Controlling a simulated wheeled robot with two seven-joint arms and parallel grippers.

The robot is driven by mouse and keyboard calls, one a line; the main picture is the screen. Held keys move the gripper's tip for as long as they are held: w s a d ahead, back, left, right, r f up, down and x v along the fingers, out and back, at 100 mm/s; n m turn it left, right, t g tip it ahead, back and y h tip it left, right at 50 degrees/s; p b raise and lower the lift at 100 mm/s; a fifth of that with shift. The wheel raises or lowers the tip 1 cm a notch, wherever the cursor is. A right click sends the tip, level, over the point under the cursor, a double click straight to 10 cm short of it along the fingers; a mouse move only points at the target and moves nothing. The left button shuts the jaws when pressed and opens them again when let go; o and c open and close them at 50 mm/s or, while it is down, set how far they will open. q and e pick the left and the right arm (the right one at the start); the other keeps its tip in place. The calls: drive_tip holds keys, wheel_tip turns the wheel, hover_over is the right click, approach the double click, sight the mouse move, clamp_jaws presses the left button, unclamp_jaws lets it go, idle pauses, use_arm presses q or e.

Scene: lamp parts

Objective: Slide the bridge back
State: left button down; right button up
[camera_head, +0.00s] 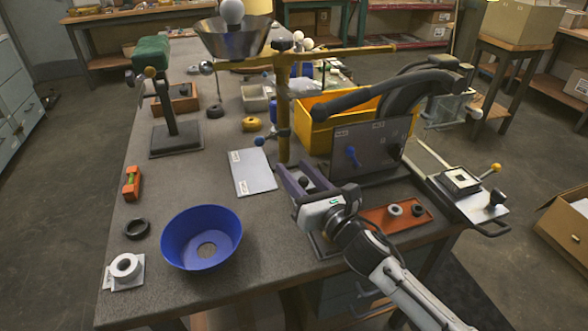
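My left gripper is not in view.
A blue bowl (202,238) stands at the front left. A grey upright panel (368,150) and a yellow bin (318,125) stand just behind and right of my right gripper. An orange tray (396,215) lies to its right.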

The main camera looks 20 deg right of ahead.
drive_tip(key=s, duration=0.3)
drive_tip(key=s+d, duration=0.1)
drive_tip(key=s, duration=0.5)
drive_tip(key=shift+d+r+b, duration=0.1)
drive_tip(key=shift+d+b, duration=0.1)
drive_tip(key=shift+b, duration=0.2)
drive_tip(key=shift+s, duration=0.1)
